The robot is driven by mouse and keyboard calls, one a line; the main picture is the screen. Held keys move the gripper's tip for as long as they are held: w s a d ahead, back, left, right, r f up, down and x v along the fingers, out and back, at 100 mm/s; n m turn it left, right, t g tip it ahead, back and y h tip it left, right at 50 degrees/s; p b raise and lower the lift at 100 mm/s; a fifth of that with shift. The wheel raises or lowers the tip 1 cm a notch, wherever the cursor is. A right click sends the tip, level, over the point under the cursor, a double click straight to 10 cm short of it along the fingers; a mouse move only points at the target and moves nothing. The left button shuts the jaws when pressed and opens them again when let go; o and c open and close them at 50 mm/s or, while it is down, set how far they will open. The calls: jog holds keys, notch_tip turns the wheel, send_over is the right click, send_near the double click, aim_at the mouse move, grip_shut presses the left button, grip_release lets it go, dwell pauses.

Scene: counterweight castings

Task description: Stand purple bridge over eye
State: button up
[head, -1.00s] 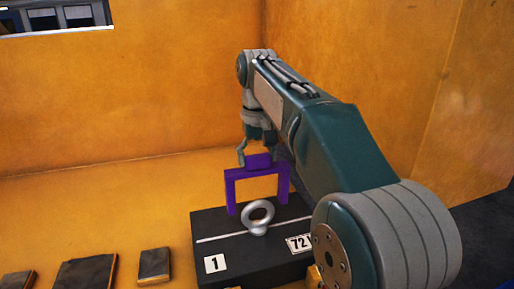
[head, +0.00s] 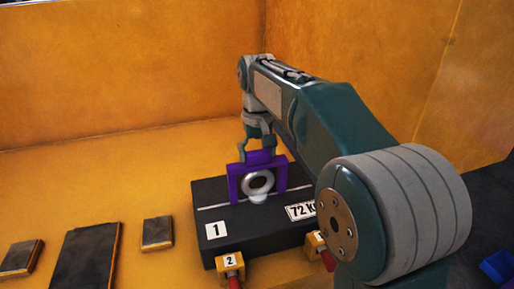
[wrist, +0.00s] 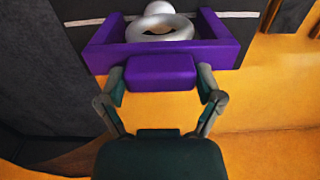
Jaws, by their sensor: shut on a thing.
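My gripper (head: 257,151) is shut on the purple bridge (head: 236,186), gripping the block on top of its crossbar. The bridge is upright, legs pointing down at the top of the dark casting (head: 222,206). The silver eye (head: 259,195) stands on the casting by a white line and shows within the bridge's opening in the head view. In the wrist view the fingers (wrist: 161,86) hold the purple block, and the eye ring (wrist: 160,27) shows between the legs of the bridge (wrist: 222,50). I cannot tell whether the leg ends touch the casting.
The casting bears labels "1" and "72 K". Yellow blocks with red parts, one marked "2" (head: 229,263), sit at its front. Dark plates (head: 90,255) lie on the yellow floor to the left. Orange walls (head: 130,70) rise behind and to the right. A blue item (head: 497,268) is at the lower right.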

jog(key=shift+f, duration=0.25)
dwell(0.5)
jog(key=o, duration=1.1)
jog(key=shift+c, duration=0.2)
notch_tip(320, 180, up, 12)
jog(key=shift+a+f, duration=0.1)
